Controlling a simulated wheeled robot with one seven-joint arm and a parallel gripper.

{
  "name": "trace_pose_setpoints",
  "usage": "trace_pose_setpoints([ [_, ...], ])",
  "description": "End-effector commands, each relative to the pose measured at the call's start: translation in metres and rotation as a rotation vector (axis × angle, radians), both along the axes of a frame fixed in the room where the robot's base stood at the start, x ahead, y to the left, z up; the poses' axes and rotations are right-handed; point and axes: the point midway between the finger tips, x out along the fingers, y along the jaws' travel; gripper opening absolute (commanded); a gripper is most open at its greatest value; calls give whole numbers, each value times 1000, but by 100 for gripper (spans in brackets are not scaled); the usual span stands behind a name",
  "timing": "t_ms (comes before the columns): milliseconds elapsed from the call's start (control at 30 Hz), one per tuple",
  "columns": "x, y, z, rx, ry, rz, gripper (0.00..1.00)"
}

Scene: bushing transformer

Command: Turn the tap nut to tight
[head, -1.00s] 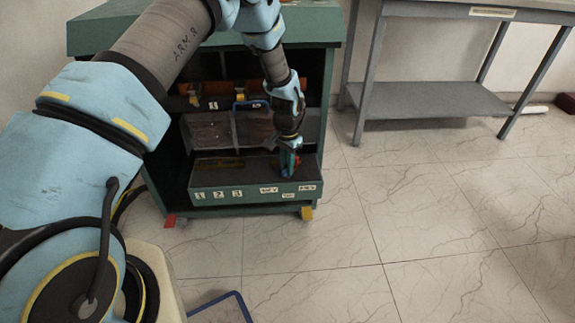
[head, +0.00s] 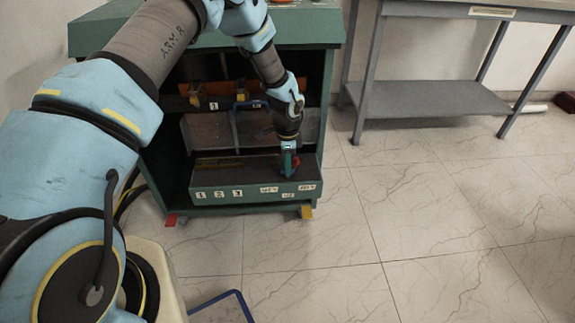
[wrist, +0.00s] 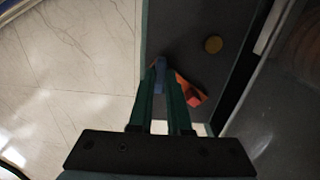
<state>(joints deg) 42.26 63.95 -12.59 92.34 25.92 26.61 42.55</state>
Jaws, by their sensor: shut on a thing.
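My gripper (head: 288,170) points down at the right end of a dark ledge (head: 231,171) inside the green cabinet. In the wrist view, the two green fingers of my gripper (wrist: 164,75) are closed around a slim blue piece (wrist: 160,76), which shows between their tips. An orange-red part (wrist: 193,94) lies just right of the fingers, partly hidden by them. I cannot tell for sure which of these coloured parts is the tap nut. In the head view the fingers hide most of this spot.
A round brass-coloured knob (wrist: 213,44) sits on the dark surface beyond the fingers. The ledge front carries white labels (head: 201,195). The green cabinet (head: 329,110) has a roof and side walls around my arm. A grey table (head: 445,100) stands at the right. The floor between is clear.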

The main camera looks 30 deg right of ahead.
Motion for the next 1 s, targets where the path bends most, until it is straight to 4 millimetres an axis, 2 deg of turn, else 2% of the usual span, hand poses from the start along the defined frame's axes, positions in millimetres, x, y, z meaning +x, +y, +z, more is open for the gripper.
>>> trace_pose_setpoints([
  [567, 1, 0, 0, 0, -1, -36, 0],
  [600, 1, 0, 0, 0, -1, -36, 18],
  [800, 0, 0, 0, 0, -1, -35, 41],
  [867, 0, 0, 0, 0, -1, -34, 46],
  [1000, 0, 0, 0, 0, 0, -34, 46],
])
